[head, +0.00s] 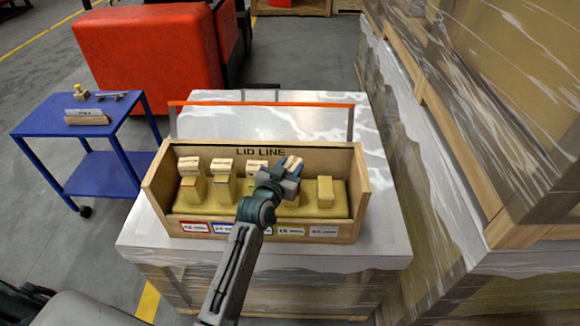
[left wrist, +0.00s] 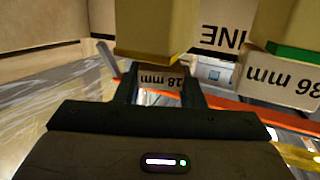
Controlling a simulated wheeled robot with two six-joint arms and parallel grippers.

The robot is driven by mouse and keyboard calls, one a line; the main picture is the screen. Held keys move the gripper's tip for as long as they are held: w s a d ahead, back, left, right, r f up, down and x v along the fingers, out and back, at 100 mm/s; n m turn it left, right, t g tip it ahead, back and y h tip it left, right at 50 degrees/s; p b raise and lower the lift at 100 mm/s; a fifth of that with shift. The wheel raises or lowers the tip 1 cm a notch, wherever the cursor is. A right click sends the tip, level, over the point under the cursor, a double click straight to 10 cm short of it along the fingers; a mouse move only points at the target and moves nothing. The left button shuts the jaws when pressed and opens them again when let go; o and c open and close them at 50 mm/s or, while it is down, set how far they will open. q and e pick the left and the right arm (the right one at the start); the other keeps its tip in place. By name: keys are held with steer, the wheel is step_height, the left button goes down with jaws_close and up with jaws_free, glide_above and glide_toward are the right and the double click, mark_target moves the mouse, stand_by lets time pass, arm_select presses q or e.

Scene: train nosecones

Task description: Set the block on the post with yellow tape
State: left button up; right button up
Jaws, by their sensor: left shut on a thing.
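My left gripper (head: 286,170) is shut on a pale wooden block (head: 293,162) over the row of posts in the open wooden box (head: 160,200). In the left wrist view the block (left wrist: 165,80), marked "18 mm", is between the fingers. That view is upside down, and the post with yellow tape (left wrist: 155,25) ends right at the block. I cannot tell whether block and post touch. My gripper hides most of this post in the head view. My right gripper is not in view.
Posts to the left carry blocks, including the neighbour with green tape (left wrist: 290,52) and its "36 mm" block (left wrist: 283,78). The rightmost post (head: 325,191) is bare. An orange bar (head: 262,104) spans behind the box. Wrapped stacks (head: 440,190) stand right; a blue cart (head: 95,130) stands left.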

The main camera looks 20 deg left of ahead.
arm_select(q)
steer(key=shift+f, duration=0.5)
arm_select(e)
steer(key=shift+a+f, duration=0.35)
arm_select(q)
steer(key=o, duration=1)
steer(key=shift+o, duration=0.2)
steer(key=shift+b, duration=0.3)
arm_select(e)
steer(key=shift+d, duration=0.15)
